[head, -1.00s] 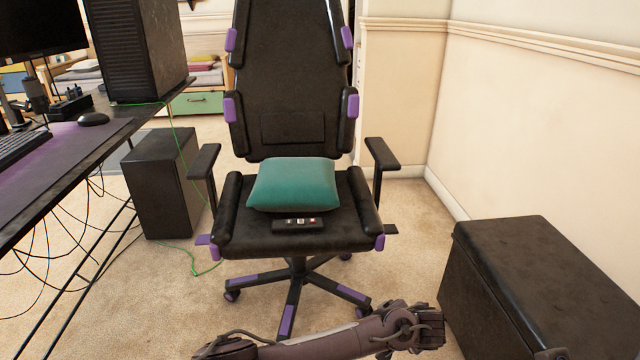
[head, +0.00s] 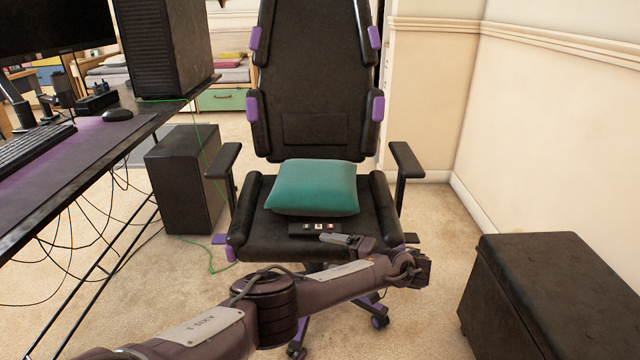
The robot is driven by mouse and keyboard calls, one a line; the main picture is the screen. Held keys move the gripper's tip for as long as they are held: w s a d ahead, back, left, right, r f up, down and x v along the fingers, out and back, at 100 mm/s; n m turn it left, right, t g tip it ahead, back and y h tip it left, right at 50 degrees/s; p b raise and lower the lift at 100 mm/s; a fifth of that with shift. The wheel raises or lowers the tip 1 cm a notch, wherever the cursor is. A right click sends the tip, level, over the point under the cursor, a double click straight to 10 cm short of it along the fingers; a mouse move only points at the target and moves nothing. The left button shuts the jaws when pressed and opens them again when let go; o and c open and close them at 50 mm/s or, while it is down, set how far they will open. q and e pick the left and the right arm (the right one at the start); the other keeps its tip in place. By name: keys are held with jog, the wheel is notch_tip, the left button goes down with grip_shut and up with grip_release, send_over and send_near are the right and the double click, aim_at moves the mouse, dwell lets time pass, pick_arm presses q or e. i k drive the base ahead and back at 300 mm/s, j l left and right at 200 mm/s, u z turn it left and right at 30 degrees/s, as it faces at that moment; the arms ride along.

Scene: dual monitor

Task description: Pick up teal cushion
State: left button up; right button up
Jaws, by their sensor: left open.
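The teal cushion (head: 314,187) lies on the seat of the black and purple office chair (head: 330,90), against the backrest side. My left arm comes in from the lower left and bends across the front of the chair. My left gripper (head: 328,238) shows by the seat's front edge, below the cushion and apart from it. It is open and holds nothing that I can see. My right gripper is out of view.
The chair's armrests (head: 223,160) and (head: 407,160) flank the seat. A desk (head: 60,170) with a monitor, keyboard and mouse stands at left, with a dark box (head: 187,180) on the floor. A black chest (head: 545,290) stands at lower right. Carpet is free between chair and chest.

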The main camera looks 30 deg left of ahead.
aim_at(324, 188)
jog(key=i, duration=0.9)
